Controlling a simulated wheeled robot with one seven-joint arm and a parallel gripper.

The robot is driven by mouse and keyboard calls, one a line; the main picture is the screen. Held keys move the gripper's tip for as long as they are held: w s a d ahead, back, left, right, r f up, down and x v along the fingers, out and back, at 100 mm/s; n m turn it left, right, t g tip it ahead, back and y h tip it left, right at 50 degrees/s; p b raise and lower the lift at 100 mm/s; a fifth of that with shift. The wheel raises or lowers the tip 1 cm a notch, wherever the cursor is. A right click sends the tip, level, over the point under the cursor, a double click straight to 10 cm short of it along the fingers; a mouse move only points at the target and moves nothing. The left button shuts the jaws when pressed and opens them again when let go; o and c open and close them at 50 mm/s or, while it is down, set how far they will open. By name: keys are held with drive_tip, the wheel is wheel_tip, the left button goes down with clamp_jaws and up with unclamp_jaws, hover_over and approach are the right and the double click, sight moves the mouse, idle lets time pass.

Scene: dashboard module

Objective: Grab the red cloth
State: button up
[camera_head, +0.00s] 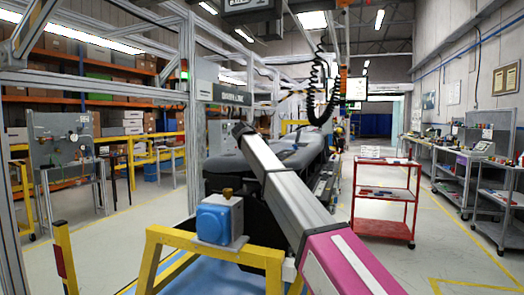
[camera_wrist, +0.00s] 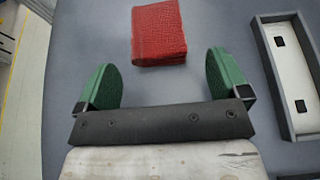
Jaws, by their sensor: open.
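The red cloth (camera_wrist: 158,33) shows in the wrist view as a folded, textured block lying on a grey surface (camera_wrist: 70,50). It is at the top middle, beyond my gripper's fingertips. My gripper (camera_wrist: 163,78) has two green fingers spread wide apart, with only the grey surface visible between them. The cloth lies ahead of the gap and a little left of its right finger. In the head view my arm reaches toward the dark dashboard module (camera_head: 290,150). The cloth and my gripper cannot be made out there.
A grey-framed tray-like recess (camera_wrist: 288,70) lies right of the cloth in the wrist view. In the head view, a yellow frame with a blue box (camera_head: 213,220) stands in front. A red cart (camera_head: 384,200) stands to the right, with open floor around it.

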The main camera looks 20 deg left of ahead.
drive_tip(key=x, duration=0.4)
drive_tip(key=shift+w, duration=0.4)
drive_tip(key=c, duration=1)
drive_tip(key=shift+r, duration=0.1)
